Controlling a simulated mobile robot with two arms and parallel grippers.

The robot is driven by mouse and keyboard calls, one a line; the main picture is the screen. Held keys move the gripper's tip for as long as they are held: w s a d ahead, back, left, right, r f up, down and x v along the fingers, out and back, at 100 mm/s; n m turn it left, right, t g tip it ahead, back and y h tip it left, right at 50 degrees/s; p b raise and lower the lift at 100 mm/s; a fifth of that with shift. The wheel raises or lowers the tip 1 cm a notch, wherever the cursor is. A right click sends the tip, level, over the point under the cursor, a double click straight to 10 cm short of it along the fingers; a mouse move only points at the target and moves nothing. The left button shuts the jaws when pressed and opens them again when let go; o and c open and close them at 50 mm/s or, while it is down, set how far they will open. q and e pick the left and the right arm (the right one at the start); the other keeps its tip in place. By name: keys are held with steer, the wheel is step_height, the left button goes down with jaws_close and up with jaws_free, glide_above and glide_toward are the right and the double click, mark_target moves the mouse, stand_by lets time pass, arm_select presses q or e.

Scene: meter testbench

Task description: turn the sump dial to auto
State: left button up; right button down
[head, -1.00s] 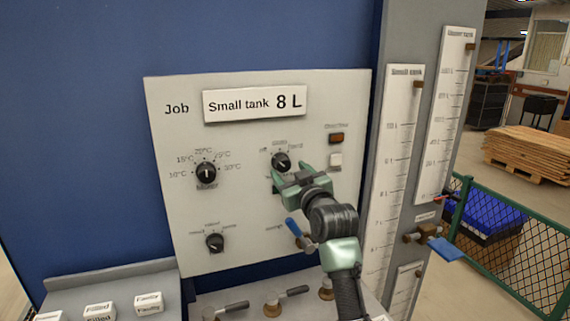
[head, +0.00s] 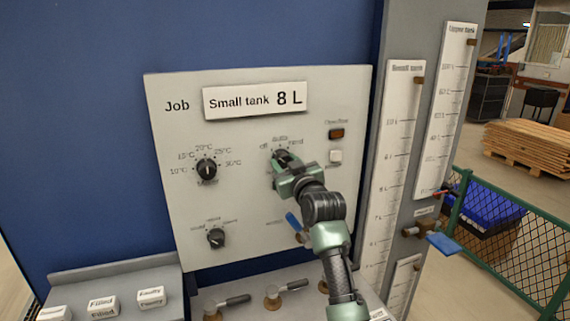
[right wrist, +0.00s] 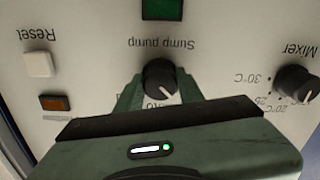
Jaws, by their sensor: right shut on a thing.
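The sump dial (head: 281,155) is a black round knob on the grey panel, with off, auto and hand marked around its top. My right gripper (head: 287,165) is green and shut on this dial, hiding part of it in the head view. The right wrist view shows the panel upside down. There the dial (right wrist: 160,77) sits between the two green fingers, under the lettering "Sump pump". Its white mark points to the lower right in that view. The labels near it are partly hidden by my gripper. My left gripper is not in view.
The mixer dial (head: 206,170) is to the left, with another black dial (head: 216,237) below it. An orange-brown lamp (head: 336,134) and a white reset button (head: 335,156) are to the right.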

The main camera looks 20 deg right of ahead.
steer(key=shift+m, duration=0.3)
steer(key=m+p, duration=0.1)
steer(key=m, duration=0.2)
steer(key=shift+a+r+p, duration=0.1)
steer(key=shift+p, duration=0.25)
steer(key=shift+m+p, duration=0.85)
steer(key=shift+m, duration=1.65)
steer(key=c, duration=0.9)
jaws_free()
steer(key=shift+s, duration=0.1)
